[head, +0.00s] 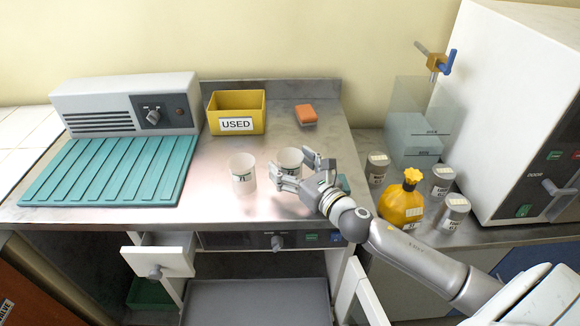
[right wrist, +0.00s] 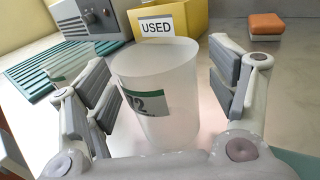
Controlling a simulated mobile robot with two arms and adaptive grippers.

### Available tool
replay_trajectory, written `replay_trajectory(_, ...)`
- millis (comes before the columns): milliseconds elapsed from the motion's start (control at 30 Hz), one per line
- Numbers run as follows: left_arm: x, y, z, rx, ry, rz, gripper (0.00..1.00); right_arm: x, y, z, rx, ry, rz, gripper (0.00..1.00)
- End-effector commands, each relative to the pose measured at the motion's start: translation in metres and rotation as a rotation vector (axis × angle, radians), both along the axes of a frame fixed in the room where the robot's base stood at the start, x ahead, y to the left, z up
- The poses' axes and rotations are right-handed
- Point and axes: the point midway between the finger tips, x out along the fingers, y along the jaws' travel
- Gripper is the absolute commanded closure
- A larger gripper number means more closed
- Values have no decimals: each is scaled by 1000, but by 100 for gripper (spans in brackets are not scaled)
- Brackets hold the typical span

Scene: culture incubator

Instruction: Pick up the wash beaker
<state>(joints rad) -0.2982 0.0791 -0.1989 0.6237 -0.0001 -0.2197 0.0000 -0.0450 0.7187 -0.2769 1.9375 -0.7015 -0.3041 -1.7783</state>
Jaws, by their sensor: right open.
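Two white, open-topped beakers stand upright on the steel worktop in the head view, the left beaker (head: 242,175) and the right beaker (head: 290,158). My right gripper (head: 297,167) is open around the right beaker. In the right wrist view a translucent white beaker (right wrist: 160,85) stands between the open fingers, with visible gaps on both sides. The head view labels are too small to read surely, so I cannot tell which is the wash beaker. My left gripper is out of view.
A yellow "USED" bin (head: 252,110) and an orange sponge-like block (head: 305,113) stand behind. A teal ribbed mat (head: 105,172) lies left. A yellow bottle (head: 402,203) and several labelled containers stand right of my arm. An open drawer (head: 158,255) juts out below.

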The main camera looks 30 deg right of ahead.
Motion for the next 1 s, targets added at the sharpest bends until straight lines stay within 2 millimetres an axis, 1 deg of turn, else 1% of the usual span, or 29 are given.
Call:
replay_trajectory(100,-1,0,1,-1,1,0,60,4,1,0,0,0,0,21)
replay_trajectory(300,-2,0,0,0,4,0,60,4,1,0,0,0,0,21)
replay_trajectory(700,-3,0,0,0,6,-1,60,4,0,0,0,0,0,71)
replay_trajectory(1000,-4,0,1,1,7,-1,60,4,0,2,-1,-1,0,71)
